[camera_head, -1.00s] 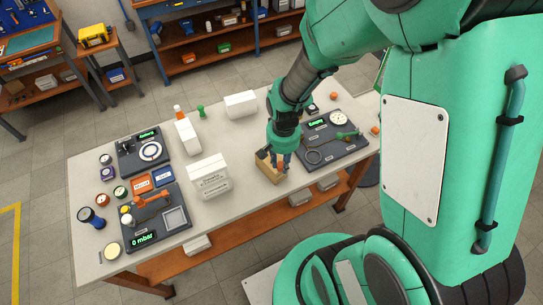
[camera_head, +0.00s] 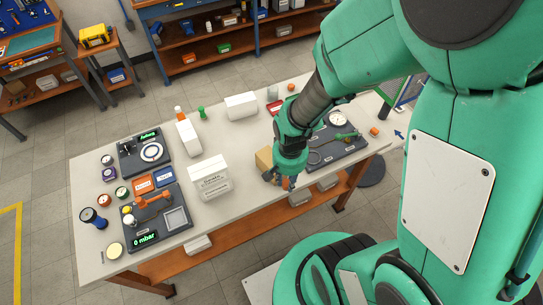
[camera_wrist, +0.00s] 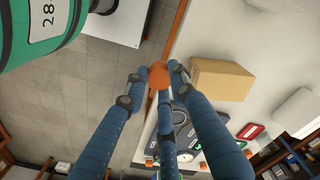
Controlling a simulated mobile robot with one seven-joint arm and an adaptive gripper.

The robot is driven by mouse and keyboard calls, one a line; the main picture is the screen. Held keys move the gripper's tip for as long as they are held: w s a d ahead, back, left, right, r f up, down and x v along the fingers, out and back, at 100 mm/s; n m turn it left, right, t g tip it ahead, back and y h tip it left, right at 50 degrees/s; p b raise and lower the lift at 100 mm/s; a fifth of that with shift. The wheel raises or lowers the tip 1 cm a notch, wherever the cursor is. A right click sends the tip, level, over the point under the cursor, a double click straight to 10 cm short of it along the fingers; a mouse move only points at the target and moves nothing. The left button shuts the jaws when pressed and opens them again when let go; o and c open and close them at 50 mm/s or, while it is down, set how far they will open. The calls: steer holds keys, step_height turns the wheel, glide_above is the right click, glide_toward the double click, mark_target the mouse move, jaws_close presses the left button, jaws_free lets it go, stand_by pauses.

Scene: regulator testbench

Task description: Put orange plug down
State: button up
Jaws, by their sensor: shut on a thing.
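My gripper (camera_wrist: 155,80) is shut on the orange plug (camera_wrist: 158,75), which shows between the fingertips in the wrist view. In the head view my gripper (camera_head: 283,182) is low at the table's front edge, just in front of a tan box (camera_head: 264,159). The box is also beside the fingers in the wrist view (camera_wrist: 222,80), apart from the plug. The plug is mostly hidden by the fingers in the head view. I cannot tell its height relative to the tabletop.
The grey panel with a gauge (camera_head: 350,140) lies right of my gripper. A white box (camera_head: 210,180) stands to the left. Other orange pieces lie near the table's right end (camera_head: 374,131) and back edge (camera_head: 291,87). The light tabletop (camera_head: 245,138) is clear behind the tan box.

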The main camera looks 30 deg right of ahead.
steer(key=w, duration=0.5)
steer(key=w+d+f, duration=0.1)
steer(key=w, duration=0.4)
steer(key=w+d, duration=0.1)
steer(key=w, duration=0.4)
steer(key=shift+w+f, duration=0.25)
steer(key=shift+w, duration=0.05)
steer(key=shift+f, duration=0.1)
steer(key=shift+f, duration=1.65)
steer(key=shift+f, duration=0.2)
steer(key=o, duration=0.9)
steer(key=shift+r, duration=0.15)
step_height(320, 180, up, 12)
steer(key=shift+r, duration=0.1)
